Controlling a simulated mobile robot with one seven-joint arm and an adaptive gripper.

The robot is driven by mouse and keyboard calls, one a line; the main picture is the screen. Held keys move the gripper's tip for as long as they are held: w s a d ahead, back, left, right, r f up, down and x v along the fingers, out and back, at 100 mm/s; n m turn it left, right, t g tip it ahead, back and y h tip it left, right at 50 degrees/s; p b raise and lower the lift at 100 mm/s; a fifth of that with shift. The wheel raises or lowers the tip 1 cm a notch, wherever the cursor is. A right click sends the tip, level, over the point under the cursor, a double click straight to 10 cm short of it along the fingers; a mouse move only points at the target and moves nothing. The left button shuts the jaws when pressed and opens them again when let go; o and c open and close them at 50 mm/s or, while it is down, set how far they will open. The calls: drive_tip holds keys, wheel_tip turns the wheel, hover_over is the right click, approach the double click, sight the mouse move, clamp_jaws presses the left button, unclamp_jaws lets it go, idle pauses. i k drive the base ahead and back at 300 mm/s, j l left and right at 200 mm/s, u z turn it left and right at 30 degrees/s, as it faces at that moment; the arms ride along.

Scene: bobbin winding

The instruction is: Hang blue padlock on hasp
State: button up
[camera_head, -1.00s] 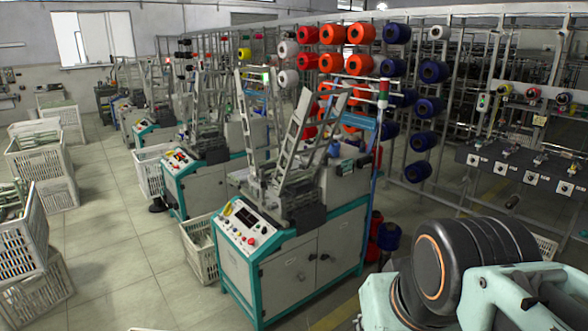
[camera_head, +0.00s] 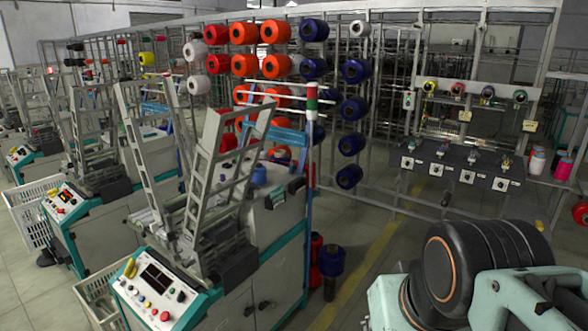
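I cannot make out a blue padlock or a hasp in this view. A dark panel (camera_head: 452,158) on the rack at the right carries several white square plates with dark knobs, such as this plate (camera_head: 467,176). Small fittings sit above the plates, too small to tell what they are. My arm's pale green and black links fill the bottom right corner. My gripper does not show.
A teal-and-grey winding machine (camera_head: 222,305) with a button panel stands close at the lower left. Red, orange and blue bobbins hang on a rack behind it. A white crate (camera_head: 98,300) stands at its left. Floor with a yellow line (camera_head: 365,275) is open between machine and panel.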

sight(292, 167)
drive_tip(key=i+j+z, duration=0.1)
drive_tip(key=i+z, duration=0.2)
drive_tip(key=i, duration=0.85)
drive_tip(key=i+l+u, duration=0.1)
drive_tip(key=i+u, duration=0.15)
drive_tip(key=i, duration=0.25)
drive_tip(key=i+l+u, duration=0.25)
drive_tip(key=i, duration=0.25)
drive_tip(key=i+l+u, duration=0.1)
drive_tip(key=i+u, duration=0.35)
drive_tip(key=i+l+u, duration=0.2)
drive_tip(key=u, duration=0.25)
drive_tip(key=i+l+u, duration=0.1)
drive_tip(key=i+l, duration=0.2)
drive_tip(key=i+z, duration=0.15)
drive_tip(key=l+u, duration=0.15)
drive_tip(key=u, duration=0.2)
drive_tip(key=i+l+u, duration=0.1)
drive_tip(key=u, duration=0.2)
